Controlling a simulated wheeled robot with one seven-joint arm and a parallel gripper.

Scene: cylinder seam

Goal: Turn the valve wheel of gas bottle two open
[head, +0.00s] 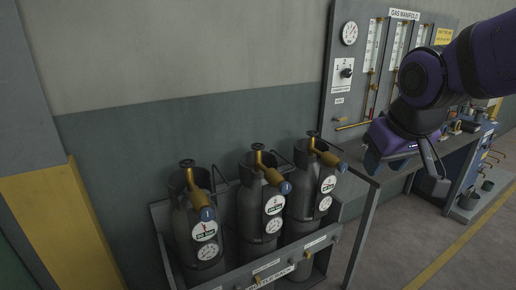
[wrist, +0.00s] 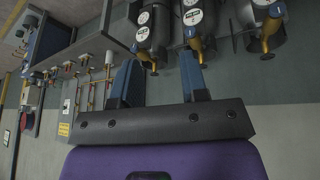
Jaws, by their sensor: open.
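Three grey gas bottles stand in a row in a rack in the head view; the numbers on their blue tags are too small to read. The middle bottle (head: 250,207) has a brass valve with a small dark valve wheel (head: 258,147) on top. The wrist view is upside down and shows the middle bottle (wrist: 192,20) at the top. My gripper (head: 378,157) is open and empty, to the right of the bottles and apart from them, in front of the gas panel. In the wrist view its two blue fingers (wrist: 158,66) point towards the bottles.
The rack (head: 160,215) has a front rail with labels. The gas manifold panel (head: 345,95) with gauges and tubes stands behind my arm. A bench (head: 366,200) stands right of the rack. The wall above the bottles is clear.

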